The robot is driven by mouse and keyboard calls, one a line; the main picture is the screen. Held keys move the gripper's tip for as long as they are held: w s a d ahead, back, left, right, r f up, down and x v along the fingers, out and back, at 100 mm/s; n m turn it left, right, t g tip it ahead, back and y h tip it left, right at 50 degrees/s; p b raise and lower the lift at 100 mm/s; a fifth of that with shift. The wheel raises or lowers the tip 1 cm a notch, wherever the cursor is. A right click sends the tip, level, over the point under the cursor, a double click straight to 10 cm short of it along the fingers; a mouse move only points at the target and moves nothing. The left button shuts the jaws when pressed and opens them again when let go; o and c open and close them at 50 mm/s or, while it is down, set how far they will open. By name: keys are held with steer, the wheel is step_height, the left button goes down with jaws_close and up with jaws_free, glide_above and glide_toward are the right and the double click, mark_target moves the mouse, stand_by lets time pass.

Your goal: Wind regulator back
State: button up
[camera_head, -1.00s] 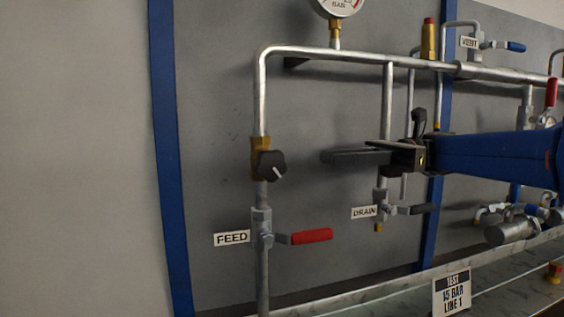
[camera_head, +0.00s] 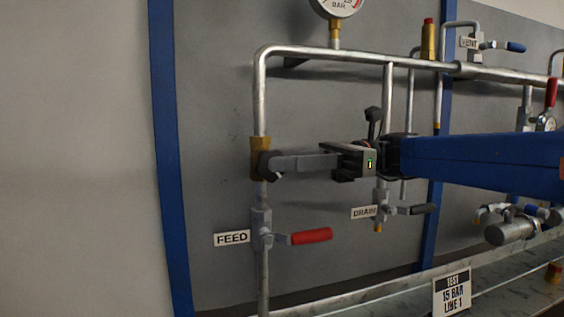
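The regulator is a brass body (camera_head: 258,150) on the vertical feed pipe at the left, with a black knob (camera_head: 264,164) on its front. My gripper (camera_head: 274,163) reaches in from the right, and its grey fingers lie level at the knob. The near finger covers most of the knob, so its white pointer mark is hidden. Only one finger shows clearly; I cannot tell whether the fingers are closed on the knob or stand open around it.
Below the regulator is the FEED valve with a red lever (camera_head: 311,236). The DRAIN valve with a black lever (camera_head: 414,209) sits below my arm. A pressure gauge (camera_head: 338,6), cut by the top edge, stands above the top pipe (camera_head: 350,54). The panel left of the feed pipe is bare.

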steer(key=shift+s+a, duration=0.1)
steer(key=shift+a, duration=0.1)
jaws_close()
steer(key=shift+r+h, duration=0.1)
steer(key=shift+h, duration=0.2)
